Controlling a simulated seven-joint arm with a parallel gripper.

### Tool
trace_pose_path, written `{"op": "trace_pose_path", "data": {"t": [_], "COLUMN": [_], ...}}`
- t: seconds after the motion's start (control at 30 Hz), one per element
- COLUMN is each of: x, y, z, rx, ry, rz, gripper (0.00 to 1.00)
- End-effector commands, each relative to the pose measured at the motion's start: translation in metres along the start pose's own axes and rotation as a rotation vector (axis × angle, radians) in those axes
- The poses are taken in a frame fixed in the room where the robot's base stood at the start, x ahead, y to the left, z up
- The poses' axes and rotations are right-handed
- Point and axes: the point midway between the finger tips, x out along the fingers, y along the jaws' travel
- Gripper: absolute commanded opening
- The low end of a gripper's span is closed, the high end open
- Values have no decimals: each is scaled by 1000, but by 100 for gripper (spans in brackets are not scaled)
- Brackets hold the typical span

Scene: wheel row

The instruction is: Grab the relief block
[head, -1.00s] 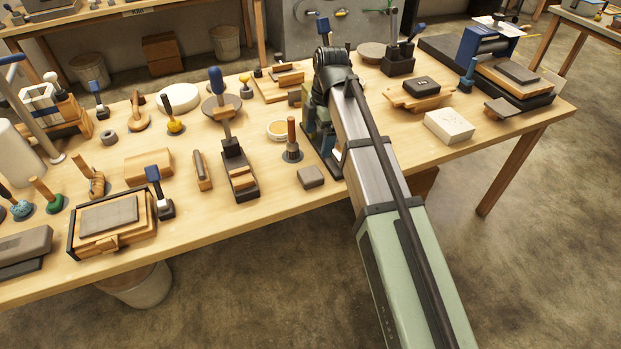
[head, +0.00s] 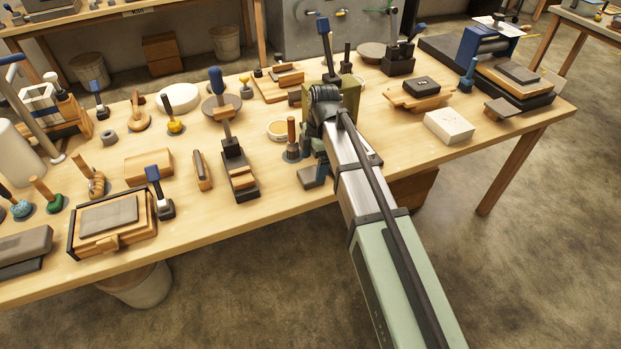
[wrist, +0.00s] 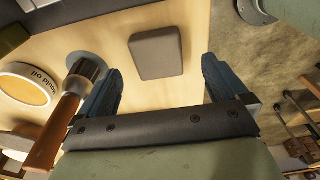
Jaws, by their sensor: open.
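A small dark grey block (head: 307,178), likely the relief block, lies flat near the bench's front edge. It also shows in the wrist view (wrist: 156,53), with a plain top and rounded corners; I cannot make out any relief on it. My gripper (wrist: 159,75) is open and empty, and its two blue-grey fingers point toward the block. The block appears between and beyond the fingertips, apart from both. In the head view my gripper (head: 320,172) is partly hidden by my arm and overlaps the block's right side.
A wooden-handled tool on a dark round base (head: 291,140) stands close beside the block; it shows near the left finger in the wrist view (wrist: 70,108). A white block (head: 449,126) lies right.

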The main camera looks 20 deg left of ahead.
Motion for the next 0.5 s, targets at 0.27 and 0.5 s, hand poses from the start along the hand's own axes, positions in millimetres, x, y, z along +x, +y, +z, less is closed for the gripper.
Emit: {"op": "trace_pose_path", "data": {"t": [0.27,0.5], "x": [32,46], "y": [2,2], "z": [-1,0], "rx": [1,1], "ry": [0,0], "rz": [-1,0], "gripper": [100,100]}}
